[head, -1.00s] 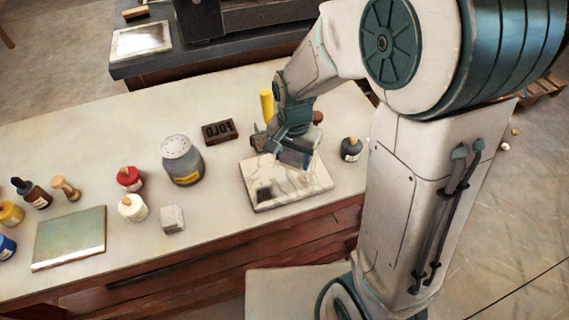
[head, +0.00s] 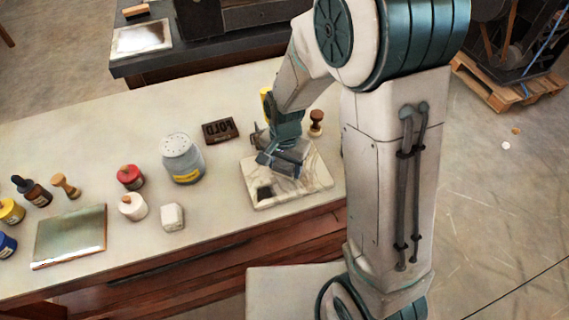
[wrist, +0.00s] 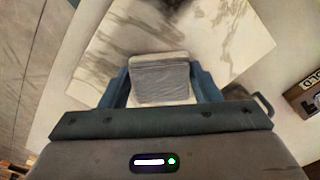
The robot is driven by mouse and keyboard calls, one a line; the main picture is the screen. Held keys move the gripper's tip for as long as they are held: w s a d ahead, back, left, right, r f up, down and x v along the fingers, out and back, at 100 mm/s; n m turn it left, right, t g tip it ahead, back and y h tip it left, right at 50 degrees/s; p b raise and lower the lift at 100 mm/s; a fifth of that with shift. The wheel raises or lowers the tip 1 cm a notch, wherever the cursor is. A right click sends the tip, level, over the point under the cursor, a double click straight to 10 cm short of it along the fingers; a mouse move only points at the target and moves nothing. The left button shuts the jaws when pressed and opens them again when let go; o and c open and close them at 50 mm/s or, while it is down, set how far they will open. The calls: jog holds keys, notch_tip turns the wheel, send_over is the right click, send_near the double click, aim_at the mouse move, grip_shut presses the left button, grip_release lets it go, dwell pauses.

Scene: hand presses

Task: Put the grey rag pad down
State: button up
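The grey rag pad (wrist: 160,78) is a thick, grey block with rounded edges. In the wrist view it sits between the two blue-grey fingers of my gripper (wrist: 160,90), which press on its left and right sides. In the head view my gripper (head: 281,164) points down over the pale marble slab (head: 310,180); the slab also fills the top of the wrist view (wrist: 235,45). The pad is low over the slab, and I cannot tell whether it touches. A dark square patch (head: 264,192) shows at the slab's front left.
A dark FOLD block (head: 219,131) and a shaker jar (head: 182,160) stand left of the slab. A wooden stamp (head: 316,121) and a yellow object (head: 265,97) are behind it. Small jars, a white block (head: 172,217) and a glassy plate (head: 70,238) are farther left.

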aim_at(285, 164)
jog(key=o, duration=0.4)
notch_tip(285, 164, up, 12)
jog(key=shift+s+d+r+n+t+p, duration=0.15)
jog(key=shift+s+d+r+n+t, duration=0.3)
jog(key=shift+s+d+r+n, duration=1.05)
jog(key=shift+s+d+r+n+t+p, duration=0.1)
jog(key=shift+s+d+r+n+t, duration=0.35)
jog(key=shift+s+d, duration=2.05)
jog(key=shift+s+d+r+n+t+p, duration=0.15)
jog(key=shift+s+d+r+n+t, duration=0.6)
jog(key=shift+s+d, duration=1.25)
jog(key=shift+r+g, duration=0.25)
jog(key=shift+r, duration=0.15)
